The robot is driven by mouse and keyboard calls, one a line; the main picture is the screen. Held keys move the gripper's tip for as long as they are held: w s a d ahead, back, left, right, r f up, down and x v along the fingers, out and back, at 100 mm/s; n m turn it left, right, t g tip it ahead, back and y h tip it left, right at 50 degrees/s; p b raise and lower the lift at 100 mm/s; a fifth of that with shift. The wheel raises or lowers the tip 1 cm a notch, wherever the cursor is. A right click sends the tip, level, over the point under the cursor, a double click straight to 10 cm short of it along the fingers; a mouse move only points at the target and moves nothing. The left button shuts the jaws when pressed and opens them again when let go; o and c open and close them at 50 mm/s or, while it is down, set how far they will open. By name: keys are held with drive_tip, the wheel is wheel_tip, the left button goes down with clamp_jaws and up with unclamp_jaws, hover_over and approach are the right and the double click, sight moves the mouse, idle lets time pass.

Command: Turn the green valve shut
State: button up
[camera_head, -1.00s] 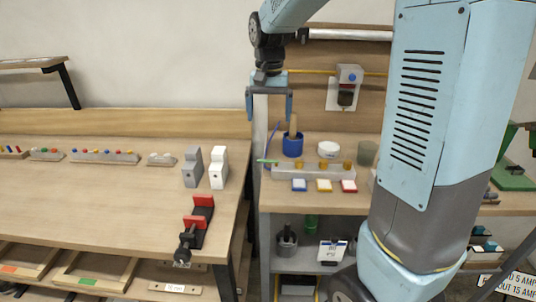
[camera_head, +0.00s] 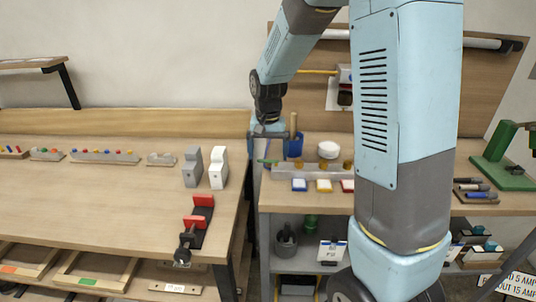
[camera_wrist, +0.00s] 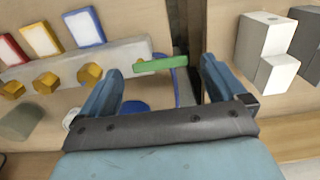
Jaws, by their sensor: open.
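The green valve handle (camera_wrist: 160,63) is a flat bar at the end of a light grey block (camera_wrist: 75,65) with brass hex fittings (camera_wrist: 89,74). In the wrist view it lies crosswise between my gripper's fingertips, its ends near both. My gripper (camera_wrist: 160,78) is open and empty; I cannot tell if either finger touches the handle. In the head view my gripper (camera_head: 268,152) points down at the left end of the block (camera_head: 310,171) and mostly hides the handle there.
A blue cup (camera_head: 295,147) with a wooden handle stands close behind the gripper. White (camera_head: 218,168) and grey (camera_head: 192,167) blocks stand on the left bench, across a narrow gap.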

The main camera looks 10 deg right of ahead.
drive_tip(key=shift+f, duration=0.5)
drive_tip(key=shift+c, duration=0.5)
drive_tip(key=c, duration=1)
drive_tip(key=shift+o, duration=0.2)
